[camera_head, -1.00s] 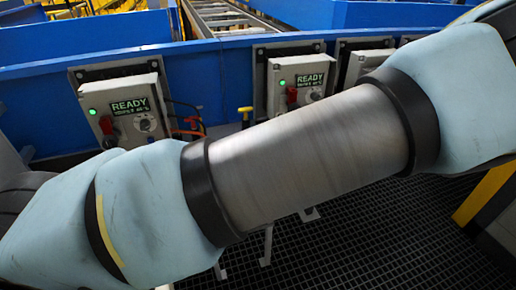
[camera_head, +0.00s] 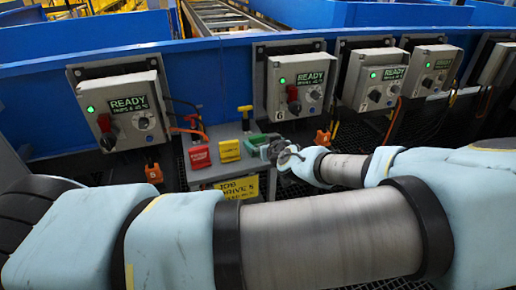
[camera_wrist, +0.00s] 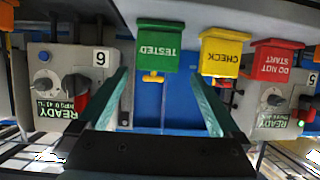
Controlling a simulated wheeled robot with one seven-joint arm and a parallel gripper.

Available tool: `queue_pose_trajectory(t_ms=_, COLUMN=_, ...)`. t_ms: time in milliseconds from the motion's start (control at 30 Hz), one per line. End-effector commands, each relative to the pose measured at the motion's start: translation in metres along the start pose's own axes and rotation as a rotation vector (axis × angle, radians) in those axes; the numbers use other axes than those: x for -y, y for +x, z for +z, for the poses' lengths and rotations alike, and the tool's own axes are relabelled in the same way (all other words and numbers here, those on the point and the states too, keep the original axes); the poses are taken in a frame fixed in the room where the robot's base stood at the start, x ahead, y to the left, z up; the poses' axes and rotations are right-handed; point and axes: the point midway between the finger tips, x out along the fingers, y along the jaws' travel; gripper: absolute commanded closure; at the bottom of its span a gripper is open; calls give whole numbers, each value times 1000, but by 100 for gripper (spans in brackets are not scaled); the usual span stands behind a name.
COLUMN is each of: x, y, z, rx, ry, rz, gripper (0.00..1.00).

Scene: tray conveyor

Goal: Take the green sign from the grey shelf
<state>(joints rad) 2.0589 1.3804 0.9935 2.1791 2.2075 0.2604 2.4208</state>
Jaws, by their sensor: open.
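The green sign, marked TESTED (camera_wrist: 160,46), shows upside down in the wrist view, at the edge of the grey shelf (camera_wrist: 205,12). My gripper (camera_wrist: 160,76) is open, its two green fingers on either side of the sign's line in that view. Nothing is between them that I can see held; whether they reach the sign is unclear. In the head view the green sign (camera_head: 254,142) is at the right end of the shelf (camera_head: 208,175), partly hidden by my gripper (camera_head: 268,148), which comes in from the right.
A yellow CHECK sign (camera_head: 229,150) and a red DO NOT START sign (camera_head: 200,157) stand beside the green one. Grey control boxes (camera_head: 126,108) with knobs line the blue conveyor side (camera_head: 225,75) behind. A yellow-handled part (camera_head: 245,112) stands behind the shelf.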

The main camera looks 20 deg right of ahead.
Motion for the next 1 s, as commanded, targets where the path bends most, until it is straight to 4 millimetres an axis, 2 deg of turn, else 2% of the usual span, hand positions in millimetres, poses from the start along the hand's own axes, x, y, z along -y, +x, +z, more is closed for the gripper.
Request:
queue_pose_trajectory(t_ms=400, x=-4, y=49, z=1, rx=1, ry=-1, rz=-2, gripper=0)
queue_pose_trajectory(t_ms=700, x=-5, y=52, z=2, rx=1, ry=-1, rz=0, gripper=1)
queue_pose_trajectory(t_ms=1000, x=-5, y=52, z=2, rx=0, ry=-1, rz=0, gripper=35)
